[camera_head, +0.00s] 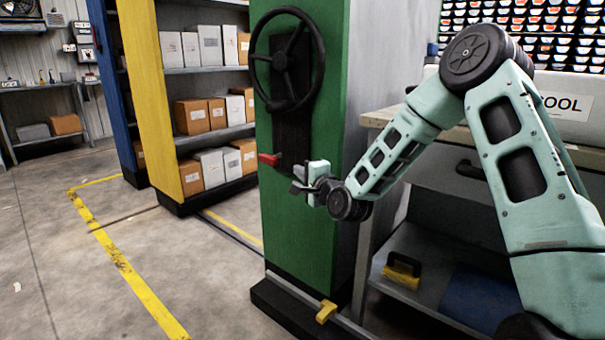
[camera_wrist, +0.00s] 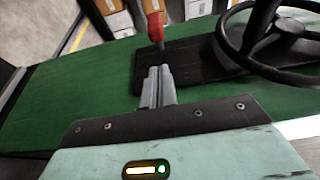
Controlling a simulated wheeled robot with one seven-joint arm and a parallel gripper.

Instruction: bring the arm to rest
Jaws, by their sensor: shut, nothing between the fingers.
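My arm (camera_head: 400,150) is mint green and reaches from the right edge of the head view, bent at a high elbow, down to the green shelf end panel (camera_head: 300,225). My gripper (camera_head: 301,188) is in front of that panel, just below and right of a red-handled lever (camera_head: 269,159). In the wrist view the two grey fingers (camera_wrist: 157,72) are together with nothing between them. The red lever grip (camera_wrist: 155,26) shows just beyond the fingertips. I cannot tell from the views whether the tips touch it.
A black handwheel (camera_head: 287,60) is mounted on the panel above my gripper. A workbench (camera_head: 385,115) with a lower shelf stands close on the right. Shelves of boxes (camera_head: 205,115) stand behind left. A yellow piece (camera_head: 326,311) sits on the floor rail. The floor at left is clear.

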